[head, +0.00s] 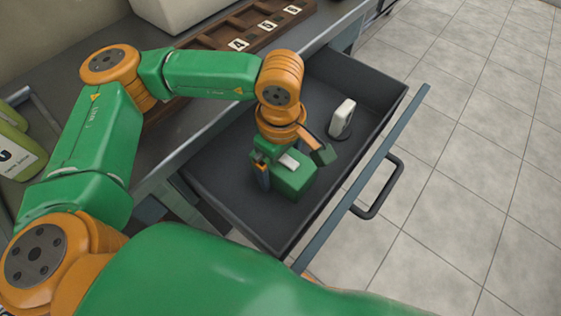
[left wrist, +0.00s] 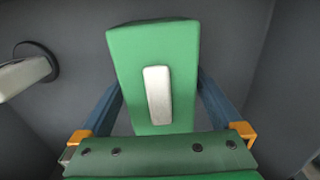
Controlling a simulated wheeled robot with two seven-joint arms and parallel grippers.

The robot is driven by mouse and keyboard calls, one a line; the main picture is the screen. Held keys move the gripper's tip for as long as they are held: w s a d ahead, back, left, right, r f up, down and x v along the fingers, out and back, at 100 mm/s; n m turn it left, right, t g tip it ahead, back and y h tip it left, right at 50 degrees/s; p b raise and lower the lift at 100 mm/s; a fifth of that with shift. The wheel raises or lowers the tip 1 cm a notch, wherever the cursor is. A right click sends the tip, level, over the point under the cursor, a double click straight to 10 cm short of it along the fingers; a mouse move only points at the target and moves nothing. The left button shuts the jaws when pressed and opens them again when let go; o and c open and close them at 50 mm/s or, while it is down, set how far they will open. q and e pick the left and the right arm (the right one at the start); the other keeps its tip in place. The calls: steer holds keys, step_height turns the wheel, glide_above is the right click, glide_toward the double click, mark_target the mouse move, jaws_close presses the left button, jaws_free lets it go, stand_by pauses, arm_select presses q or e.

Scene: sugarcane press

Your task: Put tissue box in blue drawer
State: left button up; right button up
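The tissue box is a green block with a white strip on one face. It shows in the head view (head: 297,181) and fills the middle of the left wrist view (left wrist: 136,55). The drawer (head: 225,203) is pulled out, dark grey inside with a blue-grey front and a black handle. My left gripper (left wrist: 159,85) is down inside the drawer, its blue fingers on opposite sides of the box and apparently against it. The fingertips are hidden by the box. I cannot tell whether the box touches the drawer floor. My right gripper is not in view.
A white rounded object with a dark round base (head: 342,116) stands in the drawer near the box. Green containers (head: 18,150) stand at far left. Tiled floor is clear at right.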

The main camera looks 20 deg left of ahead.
arm_select(q)
step_height(320, 180, up, 12)
steer(key=p, duration=0.2)
steer(key=shift+p, duration=0.3)
steer(key=shift+r, duration=0.2)
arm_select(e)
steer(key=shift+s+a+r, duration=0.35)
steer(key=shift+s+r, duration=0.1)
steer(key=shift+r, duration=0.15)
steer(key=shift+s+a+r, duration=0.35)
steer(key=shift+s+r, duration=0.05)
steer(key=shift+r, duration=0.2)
arm_select(q)
steer(key=shift+r, duration=0.1)
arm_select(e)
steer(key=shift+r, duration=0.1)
